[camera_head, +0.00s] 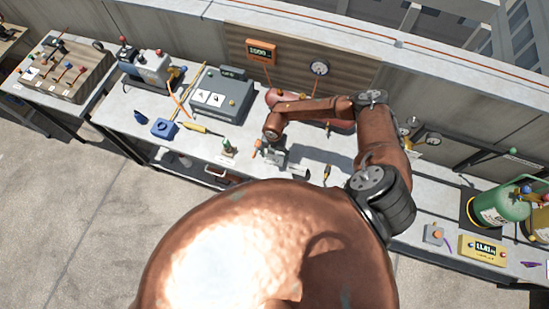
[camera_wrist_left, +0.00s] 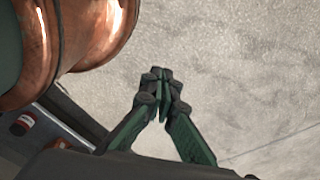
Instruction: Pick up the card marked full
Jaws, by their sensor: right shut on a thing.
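No card with readable "full" lettering shows. Two white cards (camera_head: 207,99) with dark marks lie on the grey box on the middle bench; their marks are too small to read. My right gripper (camera_head: 271,146) points down over the front of the middle bench, to the right of the grey box. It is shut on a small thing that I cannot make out. A small orange piece (camera_head: 256,148) shows beside it. My left gripper (camera_wrist_left: 160,82) shows in the left wrist view with its dark green fingers together and nothing visible between them, above the pale floor.
The grey box (camera_head: 233,102) stands on the middle bench (camera_head: 125,112). A blue block (camera_head: 163,128) and a yellow tool (camera_head: 203,130) lie left of my right gripper. A green cylinder (camera_head: 502,207) and a yellow meter (camera_head: 483,249) stand at the right. The floor (camera_head: 75,215) is clear.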

